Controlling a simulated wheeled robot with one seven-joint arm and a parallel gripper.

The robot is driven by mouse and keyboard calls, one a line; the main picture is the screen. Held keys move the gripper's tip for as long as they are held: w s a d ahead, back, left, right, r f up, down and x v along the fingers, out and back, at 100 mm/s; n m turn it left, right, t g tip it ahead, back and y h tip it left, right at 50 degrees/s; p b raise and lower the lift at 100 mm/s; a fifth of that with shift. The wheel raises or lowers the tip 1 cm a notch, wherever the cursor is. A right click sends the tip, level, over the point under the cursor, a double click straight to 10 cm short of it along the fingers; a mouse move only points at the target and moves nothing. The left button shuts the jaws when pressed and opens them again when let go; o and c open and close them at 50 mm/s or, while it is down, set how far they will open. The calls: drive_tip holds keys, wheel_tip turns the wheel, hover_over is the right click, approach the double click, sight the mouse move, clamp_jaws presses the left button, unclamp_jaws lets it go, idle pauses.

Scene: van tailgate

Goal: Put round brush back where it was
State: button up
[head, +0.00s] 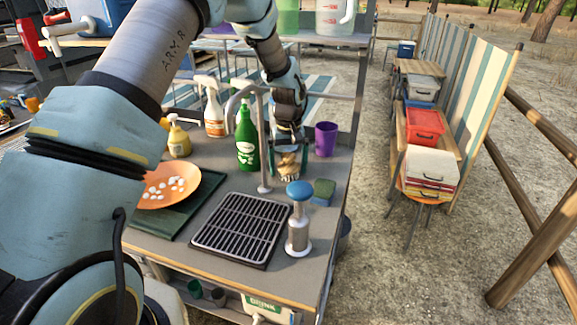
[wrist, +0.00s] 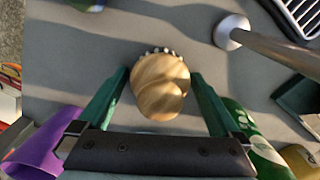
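The round brush (head: 289,166) has a pale wooden body and sits on the grey counter, left of the green-and-blue sponge. In the wrist view the brush (wrist: 160,85) shows from above, with a row of bristle tufts along its upper edge. My gripper (head: 287,143) is right over it, pointing down. In the wrist view the green fingers of my gripper (wrist: 160,74) stand on both sides of the brush, with gaps beside its upper part. The fingers look open; contact at the tips cannot be made out. My gripper partly hides the brush in the head view.
A green bottle (head: 247,138) and the tap (head: 263,150) stand close on the left, a purple cup (head: 326,139) on the right. In front are the sponge (head: 323,191), a blue-topped dispenser (head: 299,220) and a black drain grate (head: 241,230). An orange plate (head: 169,185) lies left.

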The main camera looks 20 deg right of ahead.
sight(288, 153)
wheel_tip(288, 153, up, 12)
drive_tip(key=b, duration=0.2)
drive_tip(key=shift+r+b, duration=0.15)
drive_tip(key=shift+b, duration=0.15)
drive_tip(key=shift+a, duration=0.1)
idle(0.5)
